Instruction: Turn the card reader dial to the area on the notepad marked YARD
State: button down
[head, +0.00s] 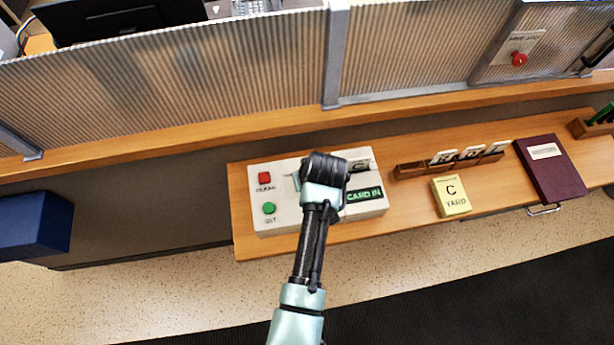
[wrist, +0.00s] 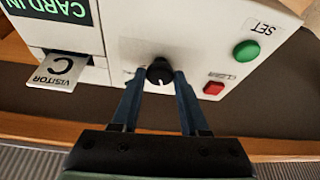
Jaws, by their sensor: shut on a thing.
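The white card reader (head: 285,222) stands on the wooden counter. Its black dial (wrist: 159,69) shows in the wrist view, with a white mark towards the bottom of that picture. My gripper (wrist: 158,77) is shut on the dial, one finger on each side. In the head view my arm hides the dial, and I cannot read any area labels around it. The yellow notepad (head: 452,197) reads "C" and "YARD". A card marked "VISITOR C" (wrist: 57,71) sits in the reader's slot, and the display (head: 363,195) reads "CARD IN".
The reader has a red button (head: 264,178) and a green "SET" button (head: 269,208). A wooden rack (head: 411,170) with several cards and a maroon folder (head: 551,175) lie to the right. A ribbed screen (head: 200,85) runs behind the counter.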

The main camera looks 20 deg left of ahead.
jog(key=n, duration=0.1)
jog(key=n+g+b, duration=0.1)
jog(key=n, duration=0.1)
jog(key=n+y, duration=0.1)
jog(key=shift+w+d+n+b, duration=0.1)
jog(key=shift+w+n+b, duration=0.15)
jog(key=shift+n+b, duration=0.1)
jog(key=shift+n+g+b, duration=0.7)
jog(key=shift+n+b, duration=0.05)
jog(key=shift+n, duration=0.7)
jog(key=shift+c, duration=2.1)
grip_release()
jog(key=shift+r+y, duration=0.1)
jog(key=shift+y, duration=0.2)
jog(key=w+b+v, duration=0.1)
jog(key=b+v, duration=0.1)
jog(key=v, duration=1.1)
jog(key=shift+s, duration=0.4)
